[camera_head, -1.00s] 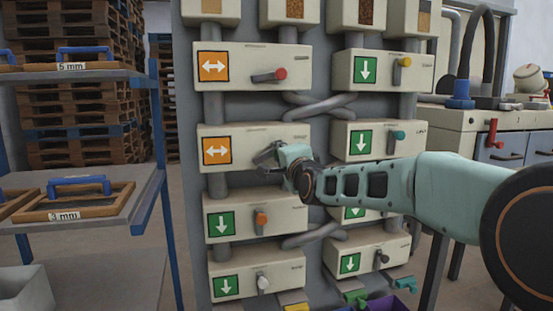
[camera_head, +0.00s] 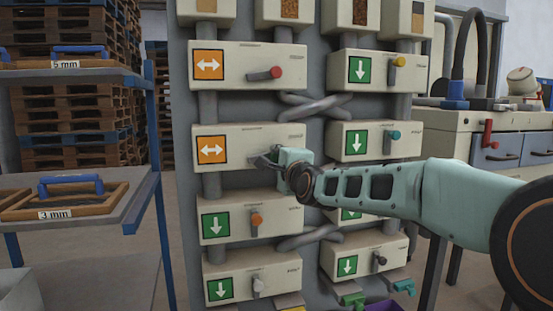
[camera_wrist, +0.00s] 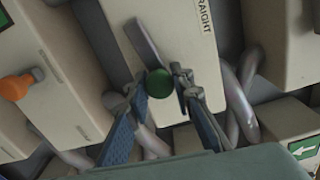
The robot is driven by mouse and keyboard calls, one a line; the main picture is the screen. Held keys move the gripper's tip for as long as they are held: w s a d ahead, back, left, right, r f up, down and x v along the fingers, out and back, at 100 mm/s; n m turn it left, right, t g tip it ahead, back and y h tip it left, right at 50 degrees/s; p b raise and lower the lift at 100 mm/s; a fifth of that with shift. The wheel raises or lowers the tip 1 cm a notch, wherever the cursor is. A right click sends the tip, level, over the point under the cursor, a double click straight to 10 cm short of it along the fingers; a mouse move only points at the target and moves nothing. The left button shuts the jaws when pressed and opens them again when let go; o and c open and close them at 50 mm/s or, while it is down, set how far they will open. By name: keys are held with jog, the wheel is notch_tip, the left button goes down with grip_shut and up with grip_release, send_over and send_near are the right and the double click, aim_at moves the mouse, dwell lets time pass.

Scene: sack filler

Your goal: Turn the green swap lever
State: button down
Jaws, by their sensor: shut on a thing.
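The green swap lever shows in the wrist view as a round green knob (camera_wrist: 159,83) with a grey bar running up from it, in front of a cream box marked STRAIGHT (camera_wrist: 180,25). My gripper (camera_wrist: 160,90) has one finger on each side of the knob and is shut on it. In the head view my gripper (camera_head: 268,158) is at the right part of the second box down in the left column (camera_head: 240,134). That box bears an orange sign with a double arrow (camera_head: 211,150). My gripper hides the lever there.
The red-knob lever (camera_head: 275,72) is above and the orange-knob lever (camera_head: 257,220) below. The right column has yellow-knob (camera_head: 398,62) and teal-knob (camera_head: 393,134) levers. Crossing pipes (camera_head: 315,106) run between boxes. A shelf with sieves (camera_head: 70,200) stands at left.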

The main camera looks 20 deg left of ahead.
jog(key=c, duration=1.7)
grip_release()
jog(key=shift+o, duration=0.2)
jog(key=v, duration=0.7)
jog(key=shift+s, duration=0.25)
